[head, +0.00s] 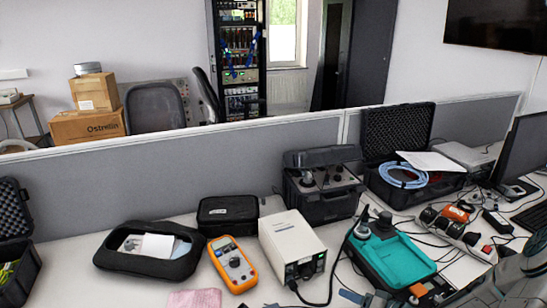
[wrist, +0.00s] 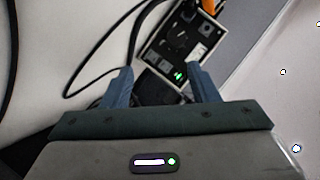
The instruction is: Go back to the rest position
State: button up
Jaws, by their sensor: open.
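My gripper (wrist: 157,72) shows in the wrist view with its two blue-grey fingers spread apart and nothing held between them. Beyond the fingertips is a light-framed panel (wrist: 186,45) with dark sockets and a small green light. I cannot tell whether the gripper touches it. In the head view, part of my arm shows at the lower right edge, low over the front of the desk; the fingers are not clear there.
The desk holds an orange multimeter (head: 232,264), a white instrument box (head: 292,245), a teal device (head: 396,262), a power strip (head: 462,234), open black cases and a monitor (head: 524,155). Black cables (wrist: 75,75) loop near my gripper. A grey partition (head: 150,180) stands behind.

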jog(key=h, duration=0.1)
jog(key=w+d+n+g+h, duration=0.1)
jog(key=h, duration=0.1)
jog(key=w+d+r+g+h, duration=0.1)
jog(key=shift+r+n+h, duration=0.1)
jog(key=shift+n+h, duration=0.2)
jog(key=shift+h, duration=0.1)
jog(key=s+r+g+h, duration=0.3)
jog(key=r+h, duration=0.4)
jog(key=r, duration=0.4)
jog(key=s+a+r+g+y, duration=0.1)
jog(key=s+a+r, duration=0.4)
jog(key=s, duration=0.3)
jog(key=s+a+r+g+y, duration=0.1)
jog(key=s+a+r+g, duration=0.1)
jog(key=s+a+r, duration=0.3)
jog(key=s+a, duration=0.2)
jog(key=s, duration=0.1)
jog(key=shift+s+a+r+n+y, duration=0.3)
jog(key=shift+s+y, duration=0.05)
jog(key=shift+y, duration=0.05)
jog(key=shift+c, duration=0.3)
